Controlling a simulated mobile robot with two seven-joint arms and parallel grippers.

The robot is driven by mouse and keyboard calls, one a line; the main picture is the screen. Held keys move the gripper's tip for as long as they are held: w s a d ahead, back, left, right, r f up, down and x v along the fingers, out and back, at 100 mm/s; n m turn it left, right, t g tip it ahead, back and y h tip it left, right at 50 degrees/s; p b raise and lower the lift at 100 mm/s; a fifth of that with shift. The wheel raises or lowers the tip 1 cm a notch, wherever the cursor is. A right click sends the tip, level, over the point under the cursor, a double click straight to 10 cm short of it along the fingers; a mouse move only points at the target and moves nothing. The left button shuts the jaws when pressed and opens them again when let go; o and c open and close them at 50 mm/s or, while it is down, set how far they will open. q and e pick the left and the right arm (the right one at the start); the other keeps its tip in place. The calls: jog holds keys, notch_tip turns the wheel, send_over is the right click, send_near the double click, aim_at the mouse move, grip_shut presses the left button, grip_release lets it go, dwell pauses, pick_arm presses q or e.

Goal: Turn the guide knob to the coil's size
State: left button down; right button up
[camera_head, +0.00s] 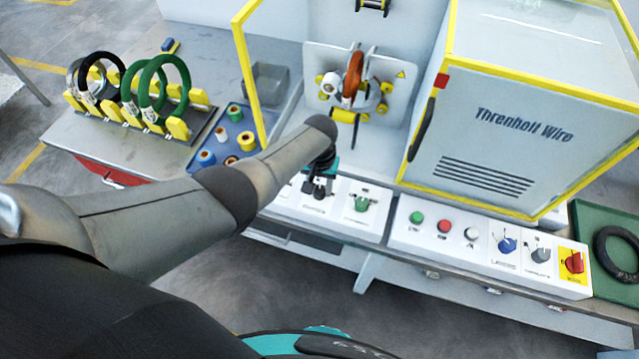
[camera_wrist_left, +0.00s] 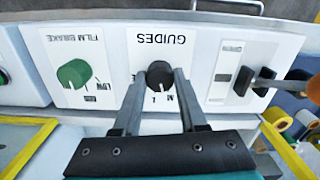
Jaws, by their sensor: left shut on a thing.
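The guide knob (camera_wrist_left: 159,72) is black and sits on a white panel marked GUIDES, upside down in the left wrist view. Letters, among them M and L, show on the panel beside it. My left gripper (camera_wrist_left: 161,80) has a finger on each side of the knob and is shut on it. In the head view my left gripper (camera_head: 318,190) reaches down to the control panel, and my arm and hand hide the knob. The coil (camera_head: 354,76) is an orange-brown ring standing upright in the wrapping machine (camera_head: 400,60). My right gripper is not in view.
A green film brake knob (camera_wrist_left: 74,73) is beside the guide knob. A lever-like black control (camera_wrist_left: 262,82) is on its other side. A rack (camera_head: 178,128) holds several coils at left. A yellow-framed cabinet (camera_head: 500,150) stands at right. A black ring lies in a green tray (camera_head: 590,215).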

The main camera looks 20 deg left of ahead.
pick_arm(q)
jog(key=n+p, duration=0.1)
jog(key=n, duration=0.4)
jog(key=shift+n, duration=0.3)
jog(key=n, duration=0.6)
jog(key=shift+n, duration=0.3)
jog(key=shift+w, duration=0.1)
jog(key=shift+c, duration=2.2)
grip_release()
jog(key=shift+p, duration=0.3)
notch_tip(320, 180, up, 8)
jog(key=p, duration=0.5)
jog(key=shift+r+p, duration=0.25)
jog(key=shift+p, duration=0.15)
notch_tip(320, 180, up, 7)
send_over(320, 190)
jog(key=shift+a+f, duration=0.1)
